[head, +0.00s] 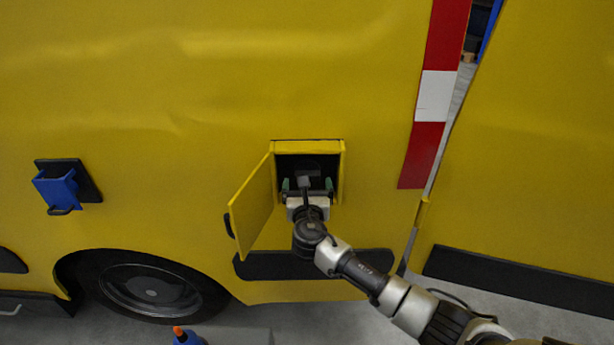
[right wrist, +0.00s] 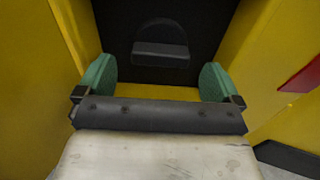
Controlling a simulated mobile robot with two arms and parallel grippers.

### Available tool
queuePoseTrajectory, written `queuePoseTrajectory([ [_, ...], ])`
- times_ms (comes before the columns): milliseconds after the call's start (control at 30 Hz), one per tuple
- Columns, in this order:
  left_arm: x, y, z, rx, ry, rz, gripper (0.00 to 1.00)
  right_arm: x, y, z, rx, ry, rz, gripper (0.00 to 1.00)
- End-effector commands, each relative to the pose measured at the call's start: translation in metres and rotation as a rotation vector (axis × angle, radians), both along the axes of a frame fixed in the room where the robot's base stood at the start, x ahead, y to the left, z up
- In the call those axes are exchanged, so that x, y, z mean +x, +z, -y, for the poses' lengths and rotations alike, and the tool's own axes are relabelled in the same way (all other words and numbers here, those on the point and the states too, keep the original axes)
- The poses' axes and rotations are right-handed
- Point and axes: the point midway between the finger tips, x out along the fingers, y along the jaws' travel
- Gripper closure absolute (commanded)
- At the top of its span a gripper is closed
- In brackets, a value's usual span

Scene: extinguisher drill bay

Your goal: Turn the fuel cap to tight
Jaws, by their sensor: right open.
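The fuel cap (right wrist: 160,52) is a dark round cap with a raised bar grip, set in the black back of the recess. Its bar lies level in the right wrist view. In the head view the cap (head: 306,178) is partly hidden behind my right gripper. My right gripper (head: 307,184) is at the mouth of the recess; in the right wrist view its green fingers (right wrist: 158,82) stand wide apart, one to each side of the cap and nearer the camera. Nothing is between them. My left gripper does not show.
The yellow flap door (head: 252,205) hangs open at the left of the recess, close to my right gripper. A blue holder (head: 57,187) is on the yellow vehicle side at the left. A wheel (head: 150,287) and a blue object with an orange top (head: 186,338) are below.

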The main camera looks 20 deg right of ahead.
Motion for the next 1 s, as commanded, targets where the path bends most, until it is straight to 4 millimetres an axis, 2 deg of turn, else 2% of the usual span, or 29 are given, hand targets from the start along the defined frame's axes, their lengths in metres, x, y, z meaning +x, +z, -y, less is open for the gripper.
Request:
queuePoseTrajectory([
  [100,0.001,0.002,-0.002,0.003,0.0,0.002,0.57,0.016,0.001,0.005,0.0,-0.001,0.0,0.04],
  [233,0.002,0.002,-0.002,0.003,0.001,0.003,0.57,0.027,0.0,0.008,0.0,-0.001,-0.001,0.04],
  [633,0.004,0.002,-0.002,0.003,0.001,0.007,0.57,0.032,-0.001,0.009,0.002,0.0,0.0,0.04],
  [933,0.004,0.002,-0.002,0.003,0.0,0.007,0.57,0.032,-0.001,0.009,0.002,0.0,-0.001,0.5],
  [1000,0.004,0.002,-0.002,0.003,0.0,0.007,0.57,0.032,-0.001,0.009,0.002,0.0,-0.001,0.54],
])
